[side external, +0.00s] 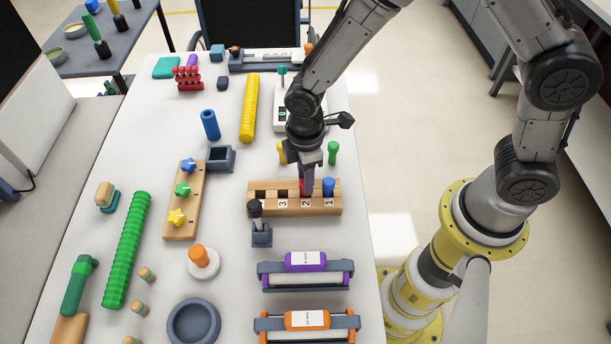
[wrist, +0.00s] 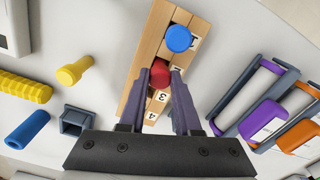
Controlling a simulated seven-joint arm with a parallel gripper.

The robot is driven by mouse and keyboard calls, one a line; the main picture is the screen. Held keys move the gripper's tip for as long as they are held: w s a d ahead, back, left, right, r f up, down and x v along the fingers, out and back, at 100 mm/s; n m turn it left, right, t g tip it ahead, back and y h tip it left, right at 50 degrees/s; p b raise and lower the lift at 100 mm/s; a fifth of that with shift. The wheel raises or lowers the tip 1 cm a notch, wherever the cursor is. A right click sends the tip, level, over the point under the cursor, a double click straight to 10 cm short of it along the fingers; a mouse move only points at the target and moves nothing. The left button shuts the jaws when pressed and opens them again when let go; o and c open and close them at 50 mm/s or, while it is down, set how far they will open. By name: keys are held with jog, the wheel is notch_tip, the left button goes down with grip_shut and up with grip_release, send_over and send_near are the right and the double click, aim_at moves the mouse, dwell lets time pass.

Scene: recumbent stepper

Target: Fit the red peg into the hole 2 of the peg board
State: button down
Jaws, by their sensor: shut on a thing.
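The wooden peg board (side external: 265,208) lies on the table, with numbers 1, 2 and 3 visible on its front. A blue peg (side external: 328,186) stands in hole 1; it also shows in the wrist view (wrist: 178,38). My gripper (side external: 305,180) is over hole 2, its two fingers shut on the red peg (wrist: 160,72). The red peg is upright at hole 2, beside the blue peg. Its lower end is hidden, so I cannot tell how deep it sits. In the wrist view the fingertips (wrist: 163,82) hold the red peg from both sides.
A yellow peg (side external: 282,151) and a green peg (side external: 333,152) stand behind the board. A dark holder (side external: 261,237) with a black-topped tool stands close in front. Purple (side external: 305,262) and orange (side external: 307,320) rollers lie nearer the front. A square grey socket (side external: 220,159) is to the left.

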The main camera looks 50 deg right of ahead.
jog(key=shift+f, duration=0.1)
jog(key=c, duration=0.6)
grip_release()
notch_tip(320, 180, up, 12)
jog(key=s+d+r+m+t, duration=0.2)
jog(key=s+d+r+m, duration=0.3)
jog(key=d+r, duration=0.4)
jog(key=s+d+r+m+t, duration=0.3)
jog(key=s+d+m, duration=0.4)
jog(key=s, duration=0.3)
jog(key=shift+s+r+m+t, duration=0.15)
jog(key=shift+s+m+t, duration=0.15)
jog(key=shift+s, duration=0.1)
